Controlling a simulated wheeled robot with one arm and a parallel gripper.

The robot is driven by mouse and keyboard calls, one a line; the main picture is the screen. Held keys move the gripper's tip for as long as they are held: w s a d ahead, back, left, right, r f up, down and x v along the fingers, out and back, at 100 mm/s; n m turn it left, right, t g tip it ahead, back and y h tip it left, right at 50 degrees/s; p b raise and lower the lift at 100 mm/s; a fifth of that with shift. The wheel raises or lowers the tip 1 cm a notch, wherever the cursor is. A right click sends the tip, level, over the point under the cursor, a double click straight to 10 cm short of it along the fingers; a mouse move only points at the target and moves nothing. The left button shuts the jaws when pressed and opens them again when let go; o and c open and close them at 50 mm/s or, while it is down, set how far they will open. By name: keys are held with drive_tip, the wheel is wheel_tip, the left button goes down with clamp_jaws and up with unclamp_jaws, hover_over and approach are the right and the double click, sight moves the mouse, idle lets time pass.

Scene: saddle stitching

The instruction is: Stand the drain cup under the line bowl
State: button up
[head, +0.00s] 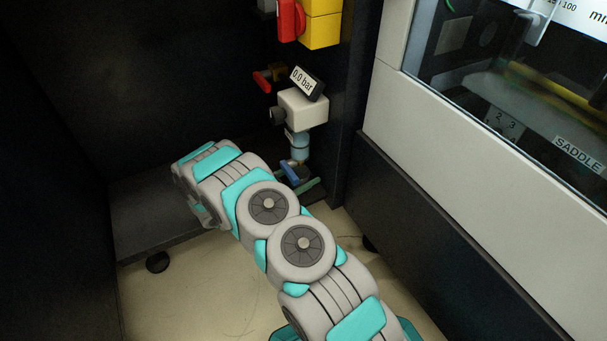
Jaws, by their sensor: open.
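The line bowl (297,150) is a small bluish, clear-looking bowl under a pale block with a gauge reading 0.0 bar, in the head view. A small brassy fitting shows just below it, with a blue lever (289,173) beside it. I cannot make out a drain cup; my arm covers part of the area below and to the left of the bowl. My arm reaches from the lower right to the left of the bowl. Its wrist end is over the dark ledge, and the fingers of my gripper are hidden behind it.
A dark ledge (150,228) runs along the cabinet bottom, with a round black foot (157,262) below. A green strip (308,186) lies near the blue lever. A red lever (262,82) and yellow block (321,28) are above. A pale machine panel (480,130) bounds the right.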

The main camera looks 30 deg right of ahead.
drive_tip(key=shift+r, duration=0.1)
drive_tip(key=shift+a+r, duration=0.1)
drive_tip(key=shift+a, duration=0.05)
drive_tip(key=s+a+p, duration=0.1)
drive_tip(key=s+a, duration=0.1)
drive_tip(key=a, duration=0.9)
drive_tip(key=shift+a, duration=0.3)
